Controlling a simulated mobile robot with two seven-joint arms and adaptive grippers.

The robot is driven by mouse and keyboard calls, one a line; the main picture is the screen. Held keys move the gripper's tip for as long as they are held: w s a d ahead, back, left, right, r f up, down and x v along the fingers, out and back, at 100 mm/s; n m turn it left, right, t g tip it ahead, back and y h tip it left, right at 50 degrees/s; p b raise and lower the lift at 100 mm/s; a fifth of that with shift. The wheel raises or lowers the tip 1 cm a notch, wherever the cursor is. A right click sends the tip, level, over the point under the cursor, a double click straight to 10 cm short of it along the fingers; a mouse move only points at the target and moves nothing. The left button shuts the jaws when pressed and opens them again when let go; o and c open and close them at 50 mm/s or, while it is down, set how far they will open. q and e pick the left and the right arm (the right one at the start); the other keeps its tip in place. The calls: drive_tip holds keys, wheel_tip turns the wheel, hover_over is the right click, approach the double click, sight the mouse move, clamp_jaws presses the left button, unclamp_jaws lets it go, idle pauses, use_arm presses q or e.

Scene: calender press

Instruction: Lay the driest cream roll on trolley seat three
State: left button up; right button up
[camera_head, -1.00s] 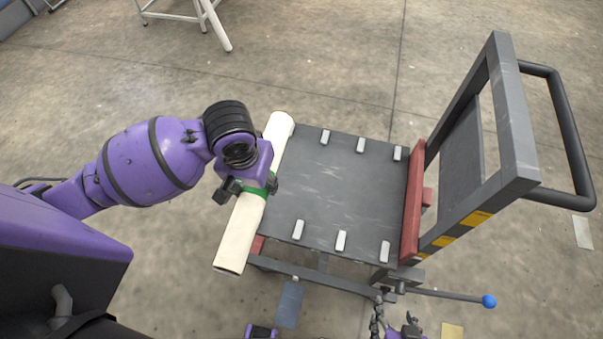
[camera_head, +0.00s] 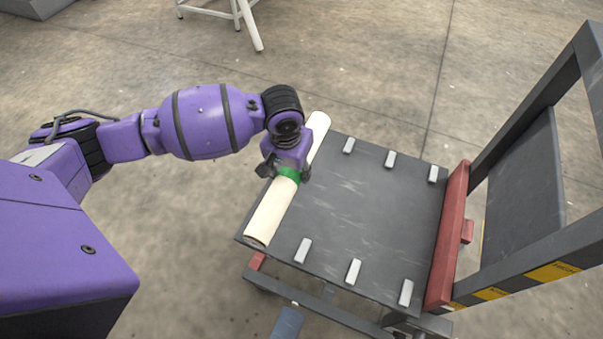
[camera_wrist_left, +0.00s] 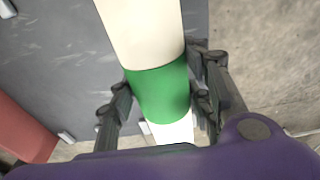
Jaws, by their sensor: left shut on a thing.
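My left gripper (camera_head: 287,170) is shut on a cream roll (camera_head: 271,212) around its green middle band; the band shows large between the fingers in the left wrist view (camera_wrist_left: 160,92). The roll lies lengthwise along the left edge of the trolley deck (camera_head: 372,210); I cannot tell whether it touches the deck. Light grey blocks stand in two rows on the deck, at the far edge (camera_head: 390,158) and the near edge (camera_head: 353,271), marking seats. My right gripper does not show in the current views.
A red bar (camera_head: 449,235) closes the deck's right side, with the dark trolley frame (camera_head: 560,85) rising beyond it. A white-legged stand (camera_head: 240,15) is at the top. Concrete floor (camera_head: 375,75) is open beyond the deck.

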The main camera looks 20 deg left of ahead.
use_arm(q)
drive_tip(key=b, duration=0.1)
approach(308, 184)
drive_tip(key=shift+s+a+f, duration=0.1)
drive_tip(key=shift+a+f, duration=0.05)
drive_tip(key=shift+f, duration=0.25)
drive_tip(key=shift+s+a+f, duration=0.1)
drive_tip(key=shift+a+f, duration=0.05)
drive_tip(key=shift+f, duration=0.2)
drive_tip(key=shift+w+d+f, duration=0.3)
drive_tip(key=shift+w+f, duration=0.25)
drive_tip(key=shift+f, duration=0.05)
wheel_tip(308, 184, down, 3)
drive_tip(key=shift+f+b, duration=0.1)
drive_tip(key=shift+b, duration=0.4)
drive_tip(key=shift+w, duration=0.1)
drive_tip(key=o, duration=1.5)
